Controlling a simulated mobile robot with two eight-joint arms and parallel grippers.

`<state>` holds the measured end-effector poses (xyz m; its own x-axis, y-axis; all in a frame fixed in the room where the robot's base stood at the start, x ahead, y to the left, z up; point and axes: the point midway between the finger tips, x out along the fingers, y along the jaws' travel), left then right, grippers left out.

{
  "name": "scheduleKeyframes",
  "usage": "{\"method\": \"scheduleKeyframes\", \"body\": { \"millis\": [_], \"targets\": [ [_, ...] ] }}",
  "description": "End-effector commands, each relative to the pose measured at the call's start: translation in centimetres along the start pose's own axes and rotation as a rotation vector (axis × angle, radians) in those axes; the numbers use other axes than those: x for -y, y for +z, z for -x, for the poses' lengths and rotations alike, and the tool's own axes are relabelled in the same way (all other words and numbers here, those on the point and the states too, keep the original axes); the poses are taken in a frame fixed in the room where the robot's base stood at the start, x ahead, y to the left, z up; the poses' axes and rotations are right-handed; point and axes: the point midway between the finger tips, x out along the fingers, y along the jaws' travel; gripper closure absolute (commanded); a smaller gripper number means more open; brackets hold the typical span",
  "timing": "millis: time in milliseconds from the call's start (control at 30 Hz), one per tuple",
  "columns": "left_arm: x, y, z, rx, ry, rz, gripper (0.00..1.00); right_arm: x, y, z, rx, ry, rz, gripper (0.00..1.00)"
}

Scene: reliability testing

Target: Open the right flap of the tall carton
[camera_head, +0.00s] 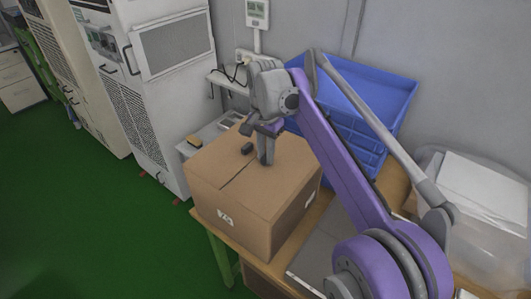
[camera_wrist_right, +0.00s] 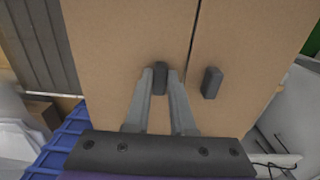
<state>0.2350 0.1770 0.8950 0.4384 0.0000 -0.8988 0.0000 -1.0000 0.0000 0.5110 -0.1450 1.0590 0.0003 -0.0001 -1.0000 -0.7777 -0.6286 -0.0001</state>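The tall carton (camera_head: 238,217) stands upright on a wooden table, its top flaps lying flat with a narrow seam between them. The right flap (camera_head: 285,160) also shows in the right wrist view (camera_wrist_right: 108,60), left of the seam there. My right gripper (camera_head: 267,158) points down onto this flap. In the right wrist view its fingers (camera_wrist_right: 160,80) stand on either side of the flap's dark handle (camera_wrist_right: 160,76) and appear shut on it. The left flap (camera_head: 215,165) carries another dark handle (camera_head: 247,148), apart from the gripper. My left gripper is not in view.
Blue crates (camera_head: 365,100) stand behind the carton on the right. A clear bin (camera_head: 480,200) with white contents is at far right. A tall white cabinet (camera_head: 160,80) stands behind on the left. Green floor (camera_head: 90,220) is open at left.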

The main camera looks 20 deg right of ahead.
Motion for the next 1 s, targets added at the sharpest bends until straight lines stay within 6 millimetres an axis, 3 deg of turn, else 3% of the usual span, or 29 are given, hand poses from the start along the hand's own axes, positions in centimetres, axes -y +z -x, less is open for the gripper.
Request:
{"method": "scheduleKeyframes", "body": {
  "millis": [33,100,1000],
  "targets": [
    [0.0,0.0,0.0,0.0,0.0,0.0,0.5,0.0,0.0,0.0,0.0,0.0,0.0,0.88],
    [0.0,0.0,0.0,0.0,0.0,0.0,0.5,0.0,0.0,0.01,0.0,0.0,0.0,1.0],
    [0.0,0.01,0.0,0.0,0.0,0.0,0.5,0.0,0.0,0.01,0.0,0.0,0.0,1.0]
  ]
}}
